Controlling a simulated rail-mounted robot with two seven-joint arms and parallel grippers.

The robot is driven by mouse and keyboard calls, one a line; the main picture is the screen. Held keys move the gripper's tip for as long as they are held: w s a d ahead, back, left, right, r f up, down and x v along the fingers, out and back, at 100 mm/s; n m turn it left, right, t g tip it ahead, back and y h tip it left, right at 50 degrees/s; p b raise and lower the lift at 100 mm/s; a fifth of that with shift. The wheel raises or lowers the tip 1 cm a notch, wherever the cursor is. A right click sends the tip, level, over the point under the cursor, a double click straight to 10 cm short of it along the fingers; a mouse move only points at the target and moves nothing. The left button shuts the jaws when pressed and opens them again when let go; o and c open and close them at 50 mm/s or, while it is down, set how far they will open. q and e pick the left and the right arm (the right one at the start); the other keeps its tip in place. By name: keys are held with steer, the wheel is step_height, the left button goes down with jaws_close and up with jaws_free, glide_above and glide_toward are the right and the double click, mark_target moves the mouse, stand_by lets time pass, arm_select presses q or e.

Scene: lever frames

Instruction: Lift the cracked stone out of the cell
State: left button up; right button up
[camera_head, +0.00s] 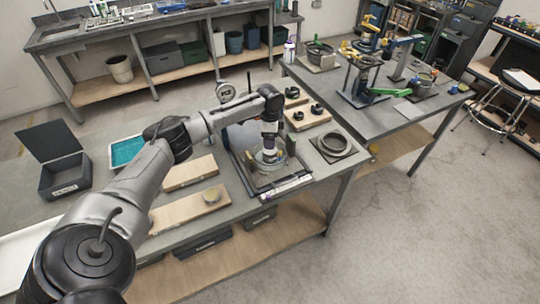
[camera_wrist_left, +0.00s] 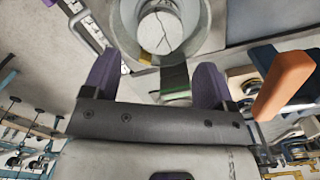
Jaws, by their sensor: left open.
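The cracked stone (camera_wrist_left: 163,32) is a pale round piece with a dark crack line, at the top of the left wrist view. It sits inside the round grey cell (camera_wrist_left: 126,20), whose wall curves around it. In the head view the cell (camera_head: 268,163) stands on a dark square base, largely under my left gripper (camera_head: 268,150). The stone cannot be made out there. In the wrist view my left gripper (camera_wrist_left: 156,82) has its two purple fingers spread, with nothing seen held between them. The fingertips point toward the cell. My right gripper is not in view.
A grey ring on a plate (camera_head: 334,144) is at the right. An open dark box (camera_head: 62,175) and a teal tray (camera_head: 126,151) are at the left.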

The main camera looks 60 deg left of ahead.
arm_select(q)
step_height(320, 180, down, 2)
steer(key=shift+b, duration=0.75)
steer(key=shift+f+p, duration=0.2)
steer(key=shift+p, duration=0.1)
steer(key=shift+f, duration=1.55)
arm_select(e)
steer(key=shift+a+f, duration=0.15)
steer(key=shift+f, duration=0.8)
arm_select(q)
steer(key=c, duration=0.7)
steer(key=shift+o, duration=0.2)
steer(key=shift+r+p, duration=0.3)
steer(key=shift+p, duration=0.05)
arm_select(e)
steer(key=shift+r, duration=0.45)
arm_select(q)
steer(key=shift+r+p, duration=0.4)
steer(key=shift+p, duration=0.25)
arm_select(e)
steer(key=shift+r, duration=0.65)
